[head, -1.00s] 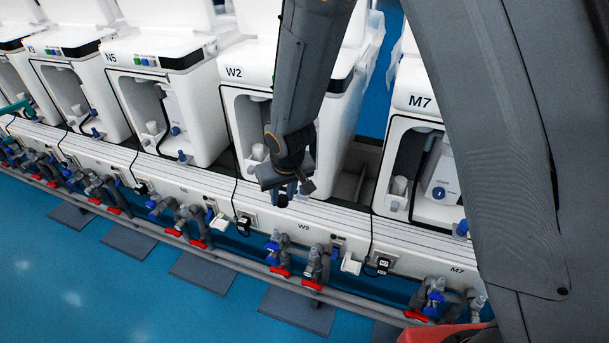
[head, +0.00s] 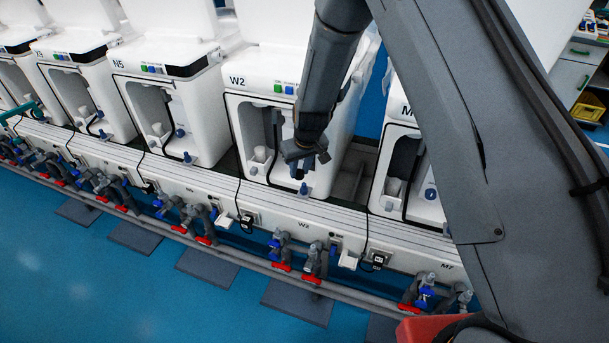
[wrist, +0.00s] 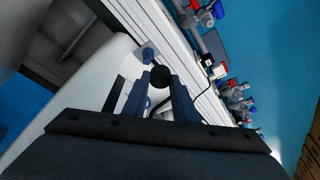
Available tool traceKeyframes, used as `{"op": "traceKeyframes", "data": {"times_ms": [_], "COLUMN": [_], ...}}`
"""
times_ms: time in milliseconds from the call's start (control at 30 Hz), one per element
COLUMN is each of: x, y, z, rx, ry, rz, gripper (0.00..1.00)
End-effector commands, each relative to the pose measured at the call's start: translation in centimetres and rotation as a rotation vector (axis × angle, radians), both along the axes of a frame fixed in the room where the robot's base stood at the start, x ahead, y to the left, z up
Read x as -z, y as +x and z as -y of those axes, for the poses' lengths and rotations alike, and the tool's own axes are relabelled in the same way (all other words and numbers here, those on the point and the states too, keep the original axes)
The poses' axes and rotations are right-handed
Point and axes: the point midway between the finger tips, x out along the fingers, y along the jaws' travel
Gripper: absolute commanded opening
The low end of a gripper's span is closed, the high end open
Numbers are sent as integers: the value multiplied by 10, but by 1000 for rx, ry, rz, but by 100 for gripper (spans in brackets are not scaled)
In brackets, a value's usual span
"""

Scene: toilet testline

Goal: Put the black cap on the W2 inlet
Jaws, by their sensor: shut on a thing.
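The black cap (wrist: 160,77) is round and sits between the fingertips of my gripper (wrist: 162,80) in the wrist view. In the head view my gripper (head: 299,170) points down in front of the lower opening of the white W2 unit (head: 262,85). A small blue fitting (head: 304,188) stands at the unit's lower front edge, just below the fingertips; it appears to be the W2 inlet. The cap is mostly hidden in the head view.
The N5 unit (head: 165,90) stands to the left and the M7 unit (head: 398,150) to the right, partly behind my arm. A white ledge (head: 270,205) runs below the units. Pipes with red and blue valves (head: 280,255) run in front of it.

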Motion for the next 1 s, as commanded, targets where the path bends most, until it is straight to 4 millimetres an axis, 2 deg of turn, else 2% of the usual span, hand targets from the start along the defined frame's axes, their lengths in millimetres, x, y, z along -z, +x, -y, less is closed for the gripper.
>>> {"op": "traceKeyframes", "data": {"times_ms": [100, 200, 333, 567, 767, 1000], "x": [-1, 4, 23, 38, 63, 70], "y": [25, 38, 36, 36, 35, 40], "z": [10, 15, 14, 14, 14, 15], "rx": [2, 0, -1, 0, 0, 0], "ry": [0, -1, -2, -1, -1, 0], "rz": [1, -3, -3, -2, -3, 0], "gripper": [5, 5, 5, 5, 5, 5]}}
